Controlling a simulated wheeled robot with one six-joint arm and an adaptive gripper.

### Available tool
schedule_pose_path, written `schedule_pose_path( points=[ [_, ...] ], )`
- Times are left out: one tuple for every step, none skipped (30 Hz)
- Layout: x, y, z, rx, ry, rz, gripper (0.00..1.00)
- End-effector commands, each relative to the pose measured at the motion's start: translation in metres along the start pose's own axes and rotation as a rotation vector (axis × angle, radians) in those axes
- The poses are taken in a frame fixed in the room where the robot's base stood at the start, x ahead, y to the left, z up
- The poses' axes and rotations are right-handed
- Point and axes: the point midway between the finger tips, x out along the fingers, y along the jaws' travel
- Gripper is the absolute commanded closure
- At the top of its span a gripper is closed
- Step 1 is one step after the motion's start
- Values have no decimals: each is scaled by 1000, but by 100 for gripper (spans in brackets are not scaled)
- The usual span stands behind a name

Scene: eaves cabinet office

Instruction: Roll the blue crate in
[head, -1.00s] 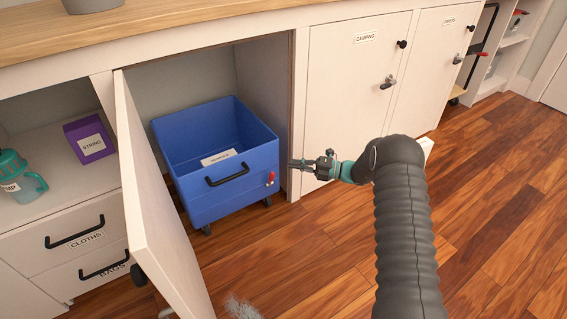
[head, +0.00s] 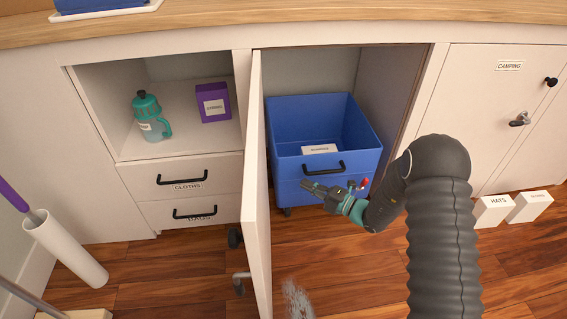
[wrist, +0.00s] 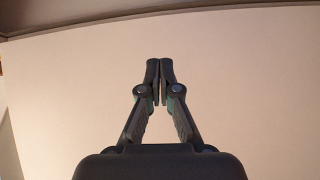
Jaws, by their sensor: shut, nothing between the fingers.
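The blue crate (head: 320,168) stands upright on dark casters in the open cabinet bay. The white cabinet door (head: 257,190) is swung open, left of the crate. My gripper (head: 304,186) is shut and empty. It points left, in front of the crate's front below the handle; contact cannot be told. In the wrist view its closed fingers (wrist: 160,68) face a plain pale surface.
Left of the door are drawers with black handles (head: 182,178) and a shelf with a teal bottle (head: 150,118) and purple box (head: 213,103). White boxes (head: 492,211) stand on the floor at right. A white tube (head: 65,250) is at far left. A grey fuzzy patch (head: 297,300) is near the door's foot.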

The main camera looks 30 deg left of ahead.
Motion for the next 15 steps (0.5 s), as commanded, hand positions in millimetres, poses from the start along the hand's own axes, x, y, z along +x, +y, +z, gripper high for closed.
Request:
schedule_pose_path(
  points=[
    [-4, -6, 0, -13, -29, -8, 100],
    [-4, -7, 2, -27, -39, -10, 100],
    [-4, -7, 4, -45, -47, -11, 100],
    [-4, -7, 4, -57, -48, -12, 100],
    [-3, -7, 5, -66, -48, -13, 100],
    [-2, -7, 4, -72, -47, -13, 100],
    [0, -7, 4, -75, -46, -13, 100],
    [2, -7, 4, -76, -46, -13, 100],
    [6, -7, 5, -76, -45, -13, 100],
    [10, -7, 5, -76, -45, -13, 100],
    [14, -7, 5, -77, -44, -12, 100],
    [20, -7, 5, -77, -43, -12, 100],
    [25, -8, 5, -76, -43, -12, 100],
    [30, -8, 5, -76, -44, -13, 100],
    [38, -7, 6, -76, -42, -12, 100]
  ],
)
